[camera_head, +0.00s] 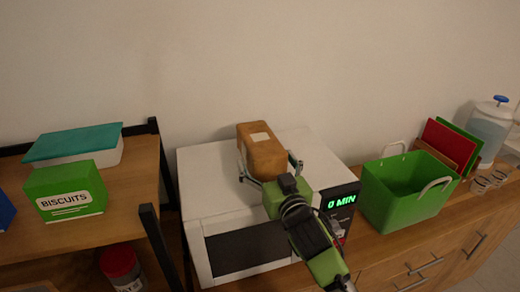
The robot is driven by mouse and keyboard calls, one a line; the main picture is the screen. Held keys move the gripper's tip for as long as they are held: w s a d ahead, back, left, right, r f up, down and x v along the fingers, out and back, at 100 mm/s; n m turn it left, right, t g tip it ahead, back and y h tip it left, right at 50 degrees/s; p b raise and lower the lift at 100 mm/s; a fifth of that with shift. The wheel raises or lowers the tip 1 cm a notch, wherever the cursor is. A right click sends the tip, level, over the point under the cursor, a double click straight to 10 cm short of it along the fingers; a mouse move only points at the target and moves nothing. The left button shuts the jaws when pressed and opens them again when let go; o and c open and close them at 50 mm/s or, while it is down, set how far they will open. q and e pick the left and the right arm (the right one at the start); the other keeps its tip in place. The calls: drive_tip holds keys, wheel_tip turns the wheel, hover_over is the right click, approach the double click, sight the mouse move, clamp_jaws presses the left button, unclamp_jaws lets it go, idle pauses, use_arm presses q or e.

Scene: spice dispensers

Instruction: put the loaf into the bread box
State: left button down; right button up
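The loaf (263,151) is an orange-brown block with a pale label on top. It is over the top of the white microwave (214,199); I cannot tell whether it rests there or is held just above. My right gripper (268,168), on a green arm from the lower right, has one finger on each side of the loaf. The fingers are close to its sides, but whether they press on it is unclear. No container is marked as a bread box. A white box with a teal lid (75,144) stands on the left shelf. My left gripper is not in view.
A green biscuits box (65,190) stands on the wooden shelf at left, beside a black upright frame. An open green basket (408,190) with pale handles stands right of the microwave. Boards (450,142), glasses and a clear dispenser (490,130) are farther right.

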drive_tip(key=shift+r, duration=0.1)
drive_tip(key=c, duration=1.6)
